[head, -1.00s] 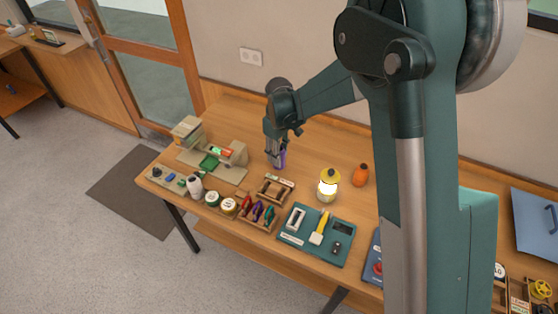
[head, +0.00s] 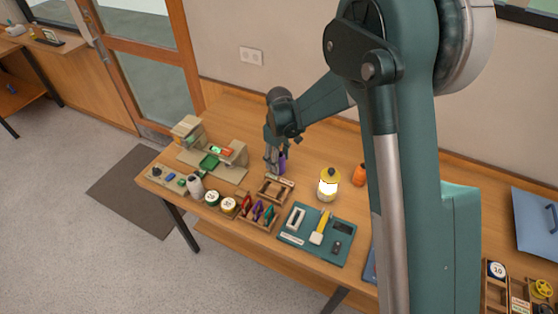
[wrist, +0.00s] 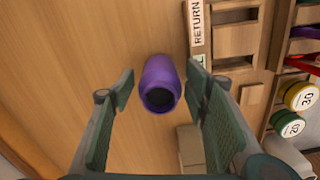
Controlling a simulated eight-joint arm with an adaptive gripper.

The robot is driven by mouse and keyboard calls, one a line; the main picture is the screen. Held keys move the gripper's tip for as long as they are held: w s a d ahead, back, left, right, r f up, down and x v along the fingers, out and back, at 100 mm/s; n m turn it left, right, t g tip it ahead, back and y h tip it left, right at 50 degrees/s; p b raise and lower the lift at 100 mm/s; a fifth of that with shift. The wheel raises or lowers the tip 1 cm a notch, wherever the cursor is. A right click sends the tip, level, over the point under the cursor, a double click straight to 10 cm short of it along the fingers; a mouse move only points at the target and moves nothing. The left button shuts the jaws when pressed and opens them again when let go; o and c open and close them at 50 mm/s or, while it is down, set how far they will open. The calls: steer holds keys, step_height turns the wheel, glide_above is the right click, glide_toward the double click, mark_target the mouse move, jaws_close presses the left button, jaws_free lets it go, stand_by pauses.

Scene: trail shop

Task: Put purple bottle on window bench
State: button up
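The purple bottle (wrist: 160,82) stands on the wooden table, seen from above with its dark round mouth toward me in the wrist view. In the head view, the bottle (head: 283,164) shows partly behind my gripper (head: 274,160). In the wrist view my gripper (wrist: 160,92) is open, with one finger on each side of the bottle. Gaps show between both fingers and the bottle, so it is not held. A wooden bench (head: 75,88) under a window stands at the far left, beyond the door; it may be the window bench.
A wooden rack (head: 275,189) labelled RETURN sits close beside the bottle. A lit lantern (head: 328,185), an orange bottle (head: 359,175) and a teal tool tray (head: 300,248) stand to the right. A beige machine (head: 232,152) stands left. Bare tabletop lies behind the bottle.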

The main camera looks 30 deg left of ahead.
steer(key=shift+r, duration=0.25)
step_height(320, 180, up, 12)
steer(key=shift+f, duration=0.1)
stand_by(0.8)
stand_by(0.6)
steer(key=shift+d, duration=0.1)
